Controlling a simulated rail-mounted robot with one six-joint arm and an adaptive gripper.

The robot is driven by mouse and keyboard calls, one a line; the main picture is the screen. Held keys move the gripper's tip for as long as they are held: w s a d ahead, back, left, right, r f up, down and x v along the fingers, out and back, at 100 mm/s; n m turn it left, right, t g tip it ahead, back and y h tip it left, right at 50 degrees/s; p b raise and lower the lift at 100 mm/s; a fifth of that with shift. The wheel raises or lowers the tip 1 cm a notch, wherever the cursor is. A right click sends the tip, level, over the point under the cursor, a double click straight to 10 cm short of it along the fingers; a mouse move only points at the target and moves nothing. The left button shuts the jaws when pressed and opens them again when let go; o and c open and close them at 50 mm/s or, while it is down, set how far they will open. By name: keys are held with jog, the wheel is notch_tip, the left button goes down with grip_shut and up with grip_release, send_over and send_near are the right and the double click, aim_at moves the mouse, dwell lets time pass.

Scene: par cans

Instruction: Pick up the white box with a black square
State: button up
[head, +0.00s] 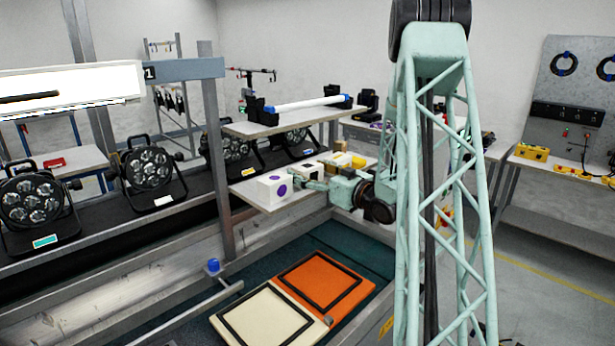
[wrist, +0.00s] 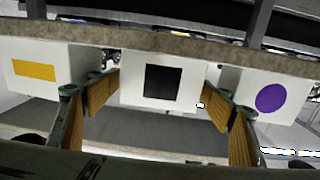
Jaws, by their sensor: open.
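The white box with a black square (wrist: 131,90) is in the middle of the wrist view, with the square facing me. In the head view it is a small white and dark box (head: 311,169) on the lower shelf, partly hidden by my gripper. My gripper (wrist: 160,92) is open, with one wood-coloured finger pad to each side of this box. The fingertips are close to its sides; I cannot tell whether they touch. In the head view my gripper (head: 316,184) is at the shelf's front, facing the boxes.
A white box with a purple circle (wrist: 290,82) is just right of my gripper in the wrist view. A white box with a yellow rectangle (wrist: 58,70) is just left. The upper shelf (head: 290,121) hangs over the lower shelf (head: 270,206). The wrist view looks inverted.

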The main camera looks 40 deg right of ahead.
aim_at(308, 166)
dwell(0.4)
jog(key=c, duration=1.1)
jog(key=shift+r, duration=0.2)
jog(key=shift+r+p, duration=0.35)
jog(key=shift+r, duration=1.4)
jog(key=s+a, duration=0.2)
jog(key=s, duration=0.2)
jog(key=s+a, duration=0.3)
jog(key=s, duration=0.2)
jog(key=s+a+r, duration=0.1)
jog(key=s+a, duration=0.2)
jog(key=s, duration=0.2)
jog(key=shift+r, duration=0.1)
